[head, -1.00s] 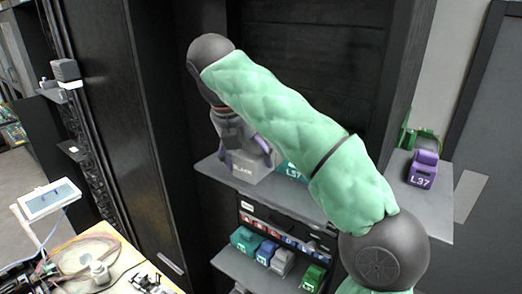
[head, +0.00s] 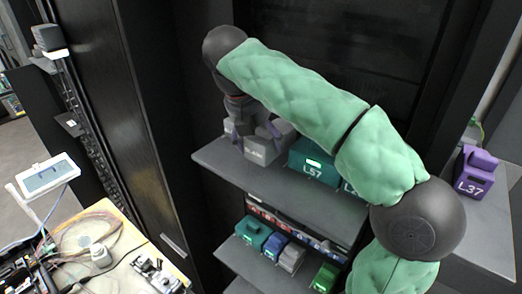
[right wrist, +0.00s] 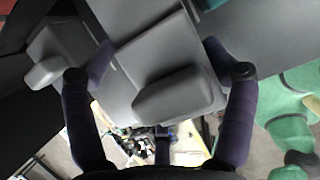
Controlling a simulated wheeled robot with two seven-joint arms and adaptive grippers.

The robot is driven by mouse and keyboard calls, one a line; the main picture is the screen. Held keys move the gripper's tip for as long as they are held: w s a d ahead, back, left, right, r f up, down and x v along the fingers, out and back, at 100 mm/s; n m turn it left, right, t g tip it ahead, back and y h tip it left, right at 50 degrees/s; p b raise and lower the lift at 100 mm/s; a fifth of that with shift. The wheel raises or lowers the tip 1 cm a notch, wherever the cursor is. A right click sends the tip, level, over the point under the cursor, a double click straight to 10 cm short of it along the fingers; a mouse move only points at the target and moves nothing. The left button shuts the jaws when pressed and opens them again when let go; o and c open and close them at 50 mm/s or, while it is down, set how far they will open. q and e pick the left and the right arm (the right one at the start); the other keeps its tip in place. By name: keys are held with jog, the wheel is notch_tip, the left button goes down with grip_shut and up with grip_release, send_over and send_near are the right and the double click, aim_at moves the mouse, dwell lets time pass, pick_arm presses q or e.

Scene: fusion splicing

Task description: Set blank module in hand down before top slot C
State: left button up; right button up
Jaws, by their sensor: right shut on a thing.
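The grey blank module (head: 262,151) is in my right gripper, over the left part of the upper shelf. I cannot tell whether it touches the shelf. My right gripper (head: 250,132) reaches down on it, partly hidden by my own arm. In the right wrist view my purple fingers (right wrist: 160,62) stand on either side of the grey module (right wrist: 180,95), whose raised block faces the camera. Top slot C and its label cannot be made out. My left gripper is not in view.
The upper shelf (head: 215,160) also bears a teal module L57 (head: 312,169), close to the right of the blank module. A lower shelf (head: 238,258) holds several coloured modules. A cluttered table is at lower left.

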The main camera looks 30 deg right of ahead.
jog(key=f, duration=0.3)
jog(key=shift+s+a, duration=0.15)
jog(key=shift+s, duration=0.25)
jog(key=shift+w+f, duration=0.15)
jog(key=shift+f, duration=0.15)
jog(key=o, duration=1.1)
jog(key=shift+c, duration=0.2)
jog(key=p+v, duration=0.1)
jog(key=v, duration=1.1)
